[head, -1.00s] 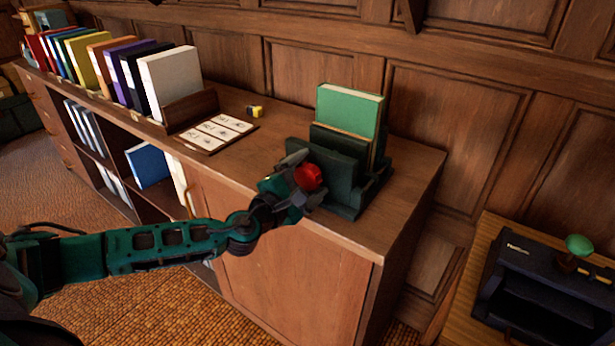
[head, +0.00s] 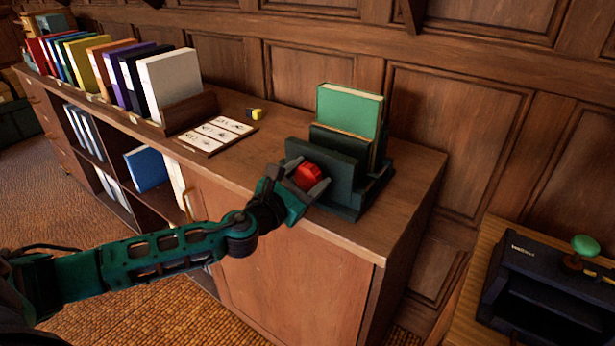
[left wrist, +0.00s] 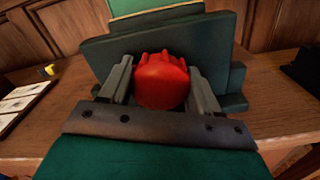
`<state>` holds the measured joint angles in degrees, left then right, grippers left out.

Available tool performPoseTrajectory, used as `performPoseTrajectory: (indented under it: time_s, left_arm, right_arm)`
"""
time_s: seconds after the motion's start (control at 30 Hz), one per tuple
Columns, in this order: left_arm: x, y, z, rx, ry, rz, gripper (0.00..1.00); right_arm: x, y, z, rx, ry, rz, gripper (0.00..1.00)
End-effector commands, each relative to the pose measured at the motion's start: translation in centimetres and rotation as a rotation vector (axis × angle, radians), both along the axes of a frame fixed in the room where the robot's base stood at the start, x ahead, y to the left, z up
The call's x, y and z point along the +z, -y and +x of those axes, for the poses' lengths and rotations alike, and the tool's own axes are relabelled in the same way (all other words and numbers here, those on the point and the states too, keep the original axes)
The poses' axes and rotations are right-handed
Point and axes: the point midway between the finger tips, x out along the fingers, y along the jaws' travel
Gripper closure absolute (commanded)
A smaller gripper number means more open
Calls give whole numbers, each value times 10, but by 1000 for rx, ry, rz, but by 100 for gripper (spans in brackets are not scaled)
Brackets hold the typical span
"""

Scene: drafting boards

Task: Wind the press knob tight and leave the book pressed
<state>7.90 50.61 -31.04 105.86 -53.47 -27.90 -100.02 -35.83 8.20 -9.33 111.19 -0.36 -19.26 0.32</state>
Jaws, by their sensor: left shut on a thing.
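The dark green book press (head: 340,195) stands on the wooden cabinet's right end. A light green book (head: 350,110) stands upright between its plates. The red press knob (head: 307,176) is on the press's front face. My left gripper (head: 306,184) is shut on the knob, with one finger on each side; the left wrist view shows the lobed knob (left wrist: 161,80) between both fingers. The press's front plate (left wrist: 165,45) is just beyond it there. The screw behind the knob is hidden. My right gripper is not in view.
A card with small pictures (head: 215,134) and a small yellow-and-black item (head: 254,113) lie left of the press. A row of coloured binders (head: 120,75) stands further left. A dark device with a green knob (head: 540,285) sits on a separate table at right.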

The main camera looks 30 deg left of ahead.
Motion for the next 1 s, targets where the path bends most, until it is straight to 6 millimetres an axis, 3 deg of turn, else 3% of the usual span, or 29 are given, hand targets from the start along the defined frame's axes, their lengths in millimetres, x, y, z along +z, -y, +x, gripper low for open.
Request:
performPoseTrajectory:
  time_s: [0.2,0.33,0.5,0.87,1.0]
  left_arm:
    - [0,0,0,0,0,1,67]
    - [3,0,0,0,2,60,68]
    - [4,0,0,-1,25,331,67]
    - [0,0,0,-1,32,415,68]
    - [0,0,0,0,42,518,68]
  right_arm:
    - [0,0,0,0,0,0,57]
    - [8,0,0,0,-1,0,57]
    - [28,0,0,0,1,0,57]
    - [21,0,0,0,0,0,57]
    - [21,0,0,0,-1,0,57]
